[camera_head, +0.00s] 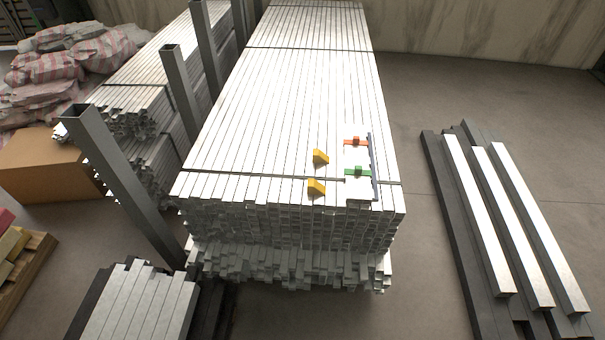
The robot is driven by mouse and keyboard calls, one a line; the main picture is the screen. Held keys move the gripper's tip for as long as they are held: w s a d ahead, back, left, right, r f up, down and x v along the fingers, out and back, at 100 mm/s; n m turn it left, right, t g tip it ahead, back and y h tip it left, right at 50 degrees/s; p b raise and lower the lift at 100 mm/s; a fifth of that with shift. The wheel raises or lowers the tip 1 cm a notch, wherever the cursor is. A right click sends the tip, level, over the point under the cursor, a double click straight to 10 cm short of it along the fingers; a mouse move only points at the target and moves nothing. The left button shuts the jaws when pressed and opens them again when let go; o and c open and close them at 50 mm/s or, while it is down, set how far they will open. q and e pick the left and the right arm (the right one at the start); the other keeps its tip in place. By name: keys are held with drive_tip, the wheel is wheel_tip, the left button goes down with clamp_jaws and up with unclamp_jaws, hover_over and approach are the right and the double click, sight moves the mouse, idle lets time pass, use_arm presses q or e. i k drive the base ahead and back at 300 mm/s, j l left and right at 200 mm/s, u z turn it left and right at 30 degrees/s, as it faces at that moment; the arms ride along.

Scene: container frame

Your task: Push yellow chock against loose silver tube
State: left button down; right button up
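Two yellow chocks lie on top of the large stack of silver tubes (290,90). The rear yellow chock (320,157) sits just behind a dark strap line, and the front yellow chock (316,187) sits near the stack's front end. Both are left of a short bright piece (357,187) that carries an orange clamp (355,141) and a green clamp (358,171). A gap of bare tubes shows between the chocks and this piece. I cannot tell which silver tube is loose. Neither of my grippers is in view.
A thin dark bar (373,165) runs along the bright piece's right side. Grey upright posts (130,185) stand left of the stack. More silver tubes (515,220) lie on dark beams at the right. Floor (425,270) is clear between. A brown box (40,165) and sacks stand left.

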sight(314, 187)
drive_tip(key=i+j+z, duration=0.15)
drive_tip(key=i+z, duration=0.2)
drive_tip(key=i+j+z, duration=0.2)
drive_tip(key=z, duration=0.15)
drive_tip(key=i+j+z, duration=0.35)
